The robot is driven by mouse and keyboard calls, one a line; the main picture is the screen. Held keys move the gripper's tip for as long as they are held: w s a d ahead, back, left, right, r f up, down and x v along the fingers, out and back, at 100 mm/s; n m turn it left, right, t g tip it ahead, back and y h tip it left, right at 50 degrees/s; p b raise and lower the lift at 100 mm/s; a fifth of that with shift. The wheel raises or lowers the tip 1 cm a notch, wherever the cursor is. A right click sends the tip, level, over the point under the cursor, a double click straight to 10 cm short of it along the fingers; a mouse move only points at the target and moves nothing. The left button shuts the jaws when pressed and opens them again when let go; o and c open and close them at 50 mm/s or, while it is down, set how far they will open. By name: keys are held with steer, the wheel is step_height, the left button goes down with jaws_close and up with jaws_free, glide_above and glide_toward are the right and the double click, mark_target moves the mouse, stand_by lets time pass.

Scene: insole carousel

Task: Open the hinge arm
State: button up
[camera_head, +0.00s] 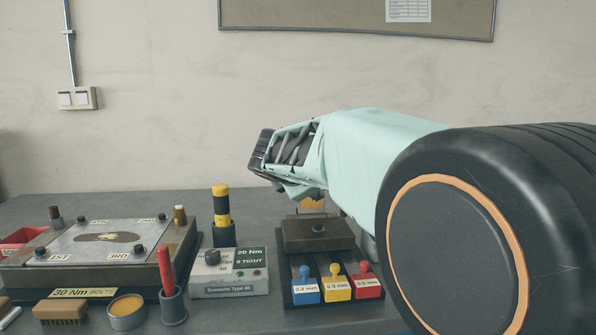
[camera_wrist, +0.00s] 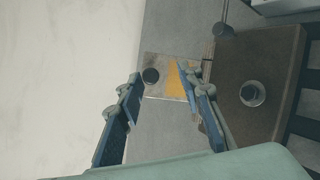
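My gripper (camera_head: 263,150) is above the bench, over the back of a fixture with a brown block (camera_head: 318,231). In the wrist view its two blue-padded fingers (camera_wrist: 160,80) are apart with nothing between them. Beyond the fingertips lies a small metal plate (camera_wrist: 160,90) with a yellow patch and a dark round knob. The plate adjoins the brown block (camera_wrist: 275,80), which has a round bolt head. A yellow part (camera_head: 312,204) shows behind the block in the head view. I cannot tell for sure which part is the hinge arm.
Blue, yellow (camera_head: 337,287) and red tagged pieces sit at the fixture's front. Left are a grey torque box (camera_head: 230,284), a black-and-yellow tool (camera_head: 221,206), a red-handled tool (camera_head: 166,268) and a large bolted plate (camera_head: 70,240). The wall is close behind the bench.

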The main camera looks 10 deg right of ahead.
step_height(320, 180, up, 9)
stand_by(0.3)
steer(key=shift+c, duration=0.6)
